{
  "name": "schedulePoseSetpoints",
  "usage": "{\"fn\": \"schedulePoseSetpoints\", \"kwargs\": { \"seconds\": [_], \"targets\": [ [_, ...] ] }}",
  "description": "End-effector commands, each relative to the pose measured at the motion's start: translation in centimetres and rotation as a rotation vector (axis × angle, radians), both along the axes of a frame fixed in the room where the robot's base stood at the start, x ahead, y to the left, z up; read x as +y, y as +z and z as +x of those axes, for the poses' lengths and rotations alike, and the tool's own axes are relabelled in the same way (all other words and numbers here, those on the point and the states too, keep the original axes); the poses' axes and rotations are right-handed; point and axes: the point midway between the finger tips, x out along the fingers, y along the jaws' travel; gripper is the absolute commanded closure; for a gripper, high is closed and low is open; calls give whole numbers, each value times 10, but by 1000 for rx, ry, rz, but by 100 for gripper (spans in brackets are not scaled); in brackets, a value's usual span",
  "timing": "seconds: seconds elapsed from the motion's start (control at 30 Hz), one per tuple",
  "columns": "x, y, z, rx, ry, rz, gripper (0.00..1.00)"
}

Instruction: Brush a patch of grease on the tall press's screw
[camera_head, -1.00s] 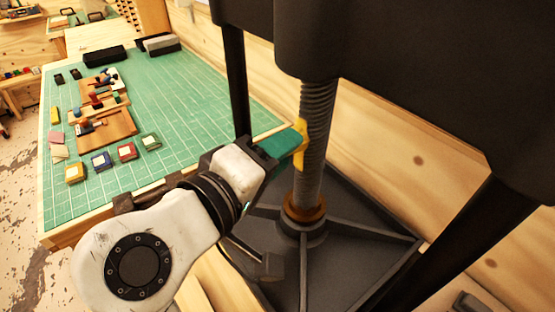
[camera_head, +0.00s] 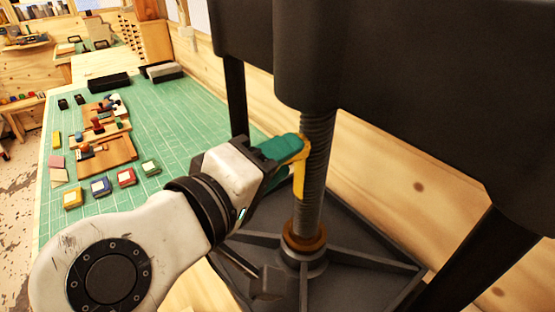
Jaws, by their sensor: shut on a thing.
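The tall black press stands at the right, with its threaded grey screw (camera_head: 315,180) running down from the dark head to a brown collar (camera_head: 304,238) on the ribbed base. My gripper (camera_head: 277,160) is beside the screw, on its left. It is shut on a brush with a green handle (camera_head: 283,147). The yellow part of the brush (camera_head: 299,180) lies against or just in front of the screw's left side; I cannot tell whether it touches. The fingertips are partly hidden by the handle. I cannot make out a grease patch on the screw.
The press's black posts (camera_head: 236,95) and heavy head (camera_head: 430,90) hem in the screw. A green cutting mat (camera_head: 180,115) at the left holds wooden boards with tools (camera_head: 105,150) and several small coloured boxes (camera_head: 126,177). A wooden wall is behind the press.

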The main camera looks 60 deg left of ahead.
Motion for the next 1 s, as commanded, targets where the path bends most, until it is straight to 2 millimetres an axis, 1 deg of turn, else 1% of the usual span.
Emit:
{"fn": "schedulePoseSetpoints", "kwargs": {
  "seconds": [0.03, 0.2, 0.47, 0.8, 1.0],
  "targets": [
    [0, -6, 1, 0, 0, -2, 93],
    [0, -21, 2, 2, -2, -2, 93],
    [0, -29, 3, 2, -2, -2, 93],
    [-1, -55, 2, 3, -4, -3, 93],
    [-1, -59, 1, 2, -3, -3, 93]
  ]
}}
